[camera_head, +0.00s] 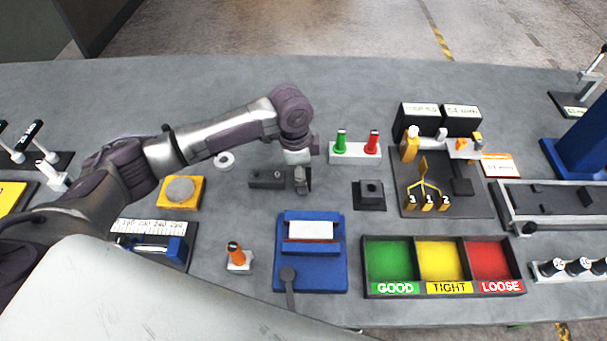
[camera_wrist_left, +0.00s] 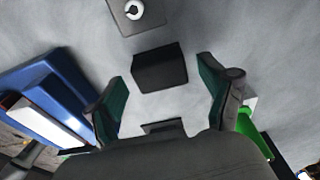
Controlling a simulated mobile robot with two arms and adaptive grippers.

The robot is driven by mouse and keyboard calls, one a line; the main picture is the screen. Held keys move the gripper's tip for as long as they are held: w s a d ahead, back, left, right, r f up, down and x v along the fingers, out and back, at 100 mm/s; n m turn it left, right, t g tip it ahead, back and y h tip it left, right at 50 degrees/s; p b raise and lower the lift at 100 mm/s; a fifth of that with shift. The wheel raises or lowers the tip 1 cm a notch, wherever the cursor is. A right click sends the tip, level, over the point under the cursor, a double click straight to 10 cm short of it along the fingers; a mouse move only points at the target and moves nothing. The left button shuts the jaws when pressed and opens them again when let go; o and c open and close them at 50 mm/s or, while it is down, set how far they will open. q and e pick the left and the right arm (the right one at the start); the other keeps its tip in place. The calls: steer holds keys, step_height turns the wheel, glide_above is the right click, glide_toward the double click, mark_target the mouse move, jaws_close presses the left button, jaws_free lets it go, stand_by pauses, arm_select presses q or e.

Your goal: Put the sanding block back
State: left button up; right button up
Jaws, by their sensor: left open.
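A plain dark block (camera_wrist_left: 160,68) lies on the grey table in the left wrist view, between and beyond the fingertips. It looks like the sanding block, but no label confirms this. In the head view, dark shapes (camera_head: 268,179) lie just left of my left gripper (camera_head: 302,182). In the left wrist view my left gripper (camera_wrist_left: 165,90) is open, its green-padded fingers apart with nothing between them. The block does not appear to touch either finger. My right gripper is out of view.
A blue fixture (camera_head: 281,262) stands in front of the gripper, and a white stand (camera_head: 354,153) with green and red handles behind it. A three-part GOOD/TIGHT/LOOSE tray (camera_head: 370,292) is at front right. A yellow block (camera_head: 166,199) and white ring (camera_head: 224,160) lie left.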

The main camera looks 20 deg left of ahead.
arm_select(q)
step_height(320, 180, up, 11)
steer(key=a+b, duration=0.1)
steer(key=shift+s, duration=0.15)
steer(key=shift+a+f, duration=0.1)
steer(key=shift+f, duration=0.05)
stand_by(0.4)
